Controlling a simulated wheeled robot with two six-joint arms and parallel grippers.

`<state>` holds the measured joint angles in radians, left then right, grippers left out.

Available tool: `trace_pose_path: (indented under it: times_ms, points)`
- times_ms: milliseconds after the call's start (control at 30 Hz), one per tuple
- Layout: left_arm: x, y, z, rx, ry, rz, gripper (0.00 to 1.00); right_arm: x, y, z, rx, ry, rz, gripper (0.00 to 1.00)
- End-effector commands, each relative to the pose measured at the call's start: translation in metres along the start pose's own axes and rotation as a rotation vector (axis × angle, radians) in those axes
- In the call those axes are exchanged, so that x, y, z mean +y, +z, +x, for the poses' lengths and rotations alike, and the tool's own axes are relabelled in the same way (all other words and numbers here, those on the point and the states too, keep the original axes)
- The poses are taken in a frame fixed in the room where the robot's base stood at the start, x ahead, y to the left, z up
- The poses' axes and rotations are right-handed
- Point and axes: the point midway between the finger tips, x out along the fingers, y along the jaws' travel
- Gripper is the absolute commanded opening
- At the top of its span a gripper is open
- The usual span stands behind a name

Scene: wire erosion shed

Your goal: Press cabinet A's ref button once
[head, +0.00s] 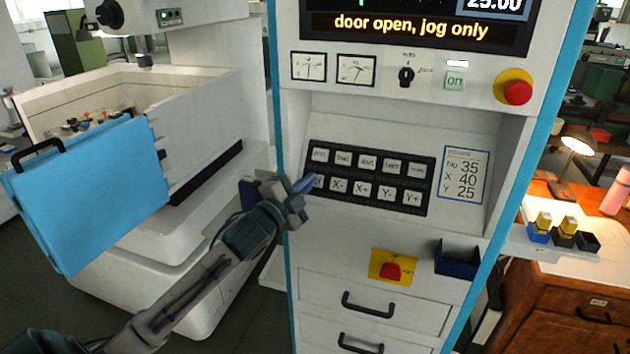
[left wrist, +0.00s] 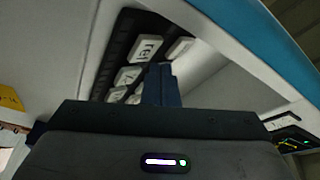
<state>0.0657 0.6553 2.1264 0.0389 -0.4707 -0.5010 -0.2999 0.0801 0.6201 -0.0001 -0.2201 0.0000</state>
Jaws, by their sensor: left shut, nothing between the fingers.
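The white cabinet (head: 465,235) with blue edges fills the middle of the head view; no letter A is readable on it. Its black key panel (head: 367,178) carries two rows of white keys. The ref button (left wrist: 147,48) is legible in the left wrist view, just beyond the fingertips and slightly left of them. In the head view the leftmost lower key (head: 319,183) is partly hidden by my gripper. My left gripper (head: 304,184) is shut and empty, its blue fingertips at the panel's left end; it also shows in the left wrist view (left wrist: 161,85). I cannot tell whether it touches a key.
The screen (head: 410,27) reads "door open, jog only". A red emergency knob (head: 517,92), a red switch on yellow (head: 391,270) and a dark blue bin (head: 458,259) are on the cabinet. A blue door (head: 90,195) stands open at left. A wooden bench (head: 580,290) is at right.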

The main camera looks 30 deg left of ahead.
Motion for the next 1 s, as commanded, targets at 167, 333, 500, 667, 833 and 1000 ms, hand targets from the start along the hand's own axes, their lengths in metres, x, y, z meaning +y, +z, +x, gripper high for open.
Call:
trace_pose_path:
  times_ms: [167,333,500,667,833,1000]
  points:
    - [0.0,0.0,0.0,0.0,0.0,0.0,0.0,0.0,0.0002,0.0,0.0,0.0,0.0,0.36]
    - [0.0,0.0001,0.0002,0.0,0.0,0.0,0.0,0.0,0.0003,-0.0001,0.0,0.0,0.0,0.36]
    - [0.0019,0.0022,0.0034,0.0,0.0,-0.002,0.0,0.0001,0.0001,-0.0014,0.0,0.0,0.0,0.36]
    - [0.0039,0.004,0.0061,0.0,0.0,-0.001,0.0,0.0001,0.0001,-0.0021,0.0,0.0,0.0,0.36]
    - [0.004,0.0041,0.006,0.0,0.0,0.0,0.0,0.0001,0.0001,-0.0019,0.0,0.0,0.0,0.36]
    - [0.0042,0.0043,0.0062,0.0,0.0,0.0,0.0,0.0,0.0002,-0.0019,0.0,0.0,0.0,0.36]
